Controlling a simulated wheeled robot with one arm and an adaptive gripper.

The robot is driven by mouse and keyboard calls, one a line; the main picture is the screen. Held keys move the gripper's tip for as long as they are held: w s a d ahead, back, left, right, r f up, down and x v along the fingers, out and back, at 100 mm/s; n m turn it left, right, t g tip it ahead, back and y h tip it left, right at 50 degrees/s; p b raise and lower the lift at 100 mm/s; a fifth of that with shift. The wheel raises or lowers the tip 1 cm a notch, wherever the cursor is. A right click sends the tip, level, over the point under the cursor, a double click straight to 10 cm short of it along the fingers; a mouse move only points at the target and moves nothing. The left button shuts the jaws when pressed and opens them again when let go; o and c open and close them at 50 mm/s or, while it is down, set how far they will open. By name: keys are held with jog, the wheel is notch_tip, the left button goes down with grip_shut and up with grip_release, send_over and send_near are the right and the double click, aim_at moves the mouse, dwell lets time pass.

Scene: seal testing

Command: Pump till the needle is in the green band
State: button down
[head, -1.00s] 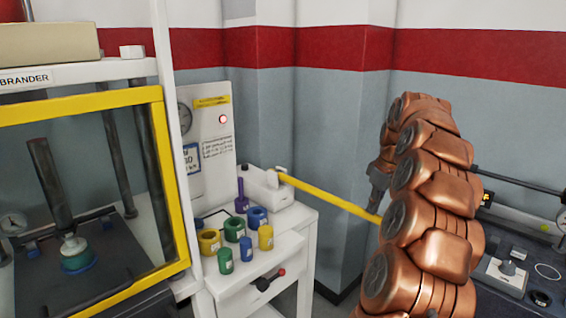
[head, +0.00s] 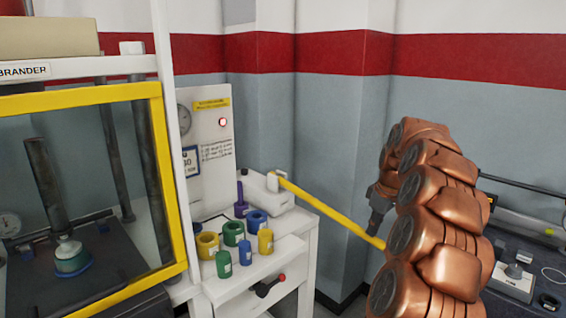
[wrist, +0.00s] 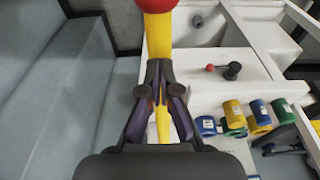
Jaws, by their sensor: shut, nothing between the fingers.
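The yellow pump lever (head: 325,214) slopes down to the right from the white pump block (head: 266,196) on the side table. In the wrist view the lever (wrist: 157,35) runs under my fingers and has a red knob (wrist: 157,3) at its end. My gripper (head: 375,230) is by the outer part of the lever, partly hidden by my arm. In the wrist view its fingers (wrist: 160,68) are shut together over the lever; I cannot tell if they touch it. The round gauge (head: 184,117) on the white panel is partly covered by a post; its needle and band are unreadable.
Coloured rings (head: 207,244) and cylinders stand at the table's front, above a red-tipped black handle (head: 270,285). A yellow-framed machine (head: 95,97) stands left. A red light (head: 222,121) glows on the panel. A dark bench (head: 528,255) is at right.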

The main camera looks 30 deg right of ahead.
notch_tip(320, 180, up, 14)
jog(key=p, duration=0.7)
jog(key=shift+w+f, duration=0.25)
jog(key=shift+s+f+b, duration=0.1)
jog(key=shift+f+b, duration=1.5)
jog(key=shift+f, duration=1.35)
jog(key=shift+f+b, duration=0.7)
jog(key=shift+f, duration=0.7)
jog(key=s+r+p, duration=0.1)
jog(key=r+p, duration=0.3)
jog(key=r, duration=0.4)
jog(key=s+d+r+p, duration=0.1)
jog(key=r+p, duration=0.3)
jog(key=r, duration=0.4)
jog(key=shift+s+p, duration=0.4)
jog(key=shift+s, duration=0.4)
